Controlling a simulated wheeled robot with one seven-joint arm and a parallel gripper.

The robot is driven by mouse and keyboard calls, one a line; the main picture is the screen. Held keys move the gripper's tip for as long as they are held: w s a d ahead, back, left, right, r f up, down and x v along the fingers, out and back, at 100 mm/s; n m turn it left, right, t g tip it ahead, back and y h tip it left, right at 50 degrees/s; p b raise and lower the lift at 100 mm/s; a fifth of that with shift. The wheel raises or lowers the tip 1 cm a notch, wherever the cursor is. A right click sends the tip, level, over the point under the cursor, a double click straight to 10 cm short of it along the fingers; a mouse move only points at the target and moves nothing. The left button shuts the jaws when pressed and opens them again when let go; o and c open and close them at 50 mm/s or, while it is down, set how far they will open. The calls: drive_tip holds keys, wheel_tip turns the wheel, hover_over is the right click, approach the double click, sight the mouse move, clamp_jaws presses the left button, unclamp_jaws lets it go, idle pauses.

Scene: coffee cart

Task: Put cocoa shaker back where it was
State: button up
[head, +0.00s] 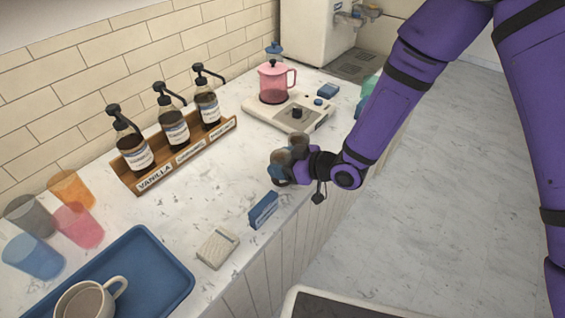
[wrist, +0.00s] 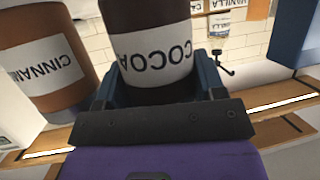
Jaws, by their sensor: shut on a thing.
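The cocoa shaker (wrist: 150,45) is a dark brown jar with a white COCOA label, which appears upside down in the wrist view. My gripper (wrist: 160,90) is shut on it, with a blue finger on each side. In the head view, my gripper (head: 281,177) is at the counter's front edge, and the cocoa shaker (head: 281,159) shows partly behind its fingers. The cinnamon shaker (wrist: 45,65) stands close beside it, and it also shows in the head view (head: 299,143), just beyond the cocoa shaker. I cannot tell whether the cocoa shaker's base touches the counter.
A wooden rack (head: 185,160) with syrup pump bottles stands near the wall. A pink pot (head: 277,82) sits on a pale appliance (head: 290,112). A blue block (head: 263,210) and a pale pad (head: 218,247) lie near the front edge. A blue tray (head: 150,260) holds a mug (head: 85,300).

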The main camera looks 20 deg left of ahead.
drive_tip(key=shift+f, duration=0.25)
drive_tip(key=shift+f, duration=0.15)
drive_tip(key=o, duration=1)
drive_tip(key=shift+d+r, duration=0.1)
drive_tip(key=shift+r, duration=0.1)
drive_tip(key=v, duration=1.1)
drive_tip(key=shift+d+r, duration=0.1)
drive_tip(key=shift+d, duration=0.3)
